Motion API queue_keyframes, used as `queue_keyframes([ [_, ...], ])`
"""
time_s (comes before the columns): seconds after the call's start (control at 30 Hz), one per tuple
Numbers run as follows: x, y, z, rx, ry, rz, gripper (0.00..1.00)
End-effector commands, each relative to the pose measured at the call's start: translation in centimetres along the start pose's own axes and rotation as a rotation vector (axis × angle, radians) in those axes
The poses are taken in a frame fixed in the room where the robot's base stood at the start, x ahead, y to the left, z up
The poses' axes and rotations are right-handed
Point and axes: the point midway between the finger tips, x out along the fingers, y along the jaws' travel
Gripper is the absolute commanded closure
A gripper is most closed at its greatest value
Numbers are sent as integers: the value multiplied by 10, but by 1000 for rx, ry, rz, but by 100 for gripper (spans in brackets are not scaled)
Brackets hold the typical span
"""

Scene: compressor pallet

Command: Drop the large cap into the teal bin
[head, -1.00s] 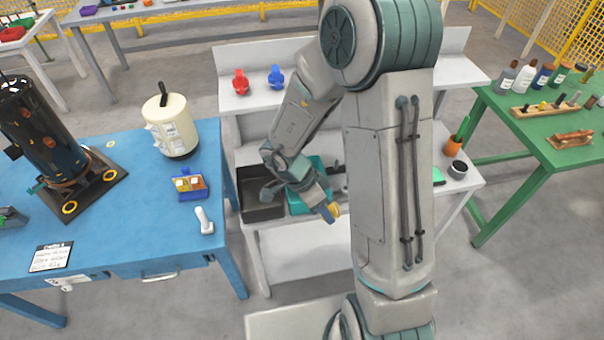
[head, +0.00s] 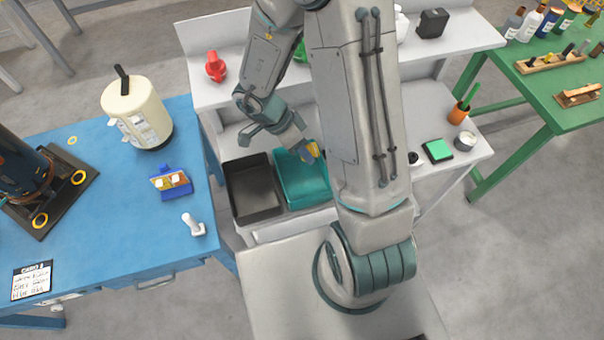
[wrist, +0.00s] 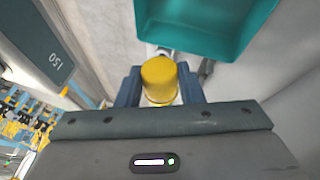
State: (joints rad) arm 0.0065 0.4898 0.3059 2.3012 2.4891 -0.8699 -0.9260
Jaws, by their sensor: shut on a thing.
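The large cap is yellow; in the wrist view the cap (wrist: 159,80) sits between the two dark fingers of my gripper (wrist: 160,88), which is shut on it. In the head view the cap (head: 313,149) shows small at the tip of my gripper (head: 308,147), above the far right part of the teal bin (head: 302,188). The teal bin is an open tray on the grey bench. In the wrist view the teal bin (wrist: 205,30) lies at the top, beyond the cap. My arm hides part of the bin's right side in the head view.
A black tray (head: 253,192) stands directly left of the teal bin. A red valve-like part (head: 215,66) sits on the upper shelf. The blue table (head: 110,240) is at left, with a cream canister (head: 138,112). A green table (head: 550,110) is at right.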

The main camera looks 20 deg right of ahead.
Motion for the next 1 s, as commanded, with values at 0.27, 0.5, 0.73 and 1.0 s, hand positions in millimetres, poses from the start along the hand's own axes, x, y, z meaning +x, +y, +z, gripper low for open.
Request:
queue_keyframes([
  [0.27,33,-11,13,1,0,0,100],
  [0.5,41,-14,16,3,0,1,100],
  [0.73,40,-13,15,2,0,2,100],
  [1.0,40,-13,15,2,0,2,41],
])
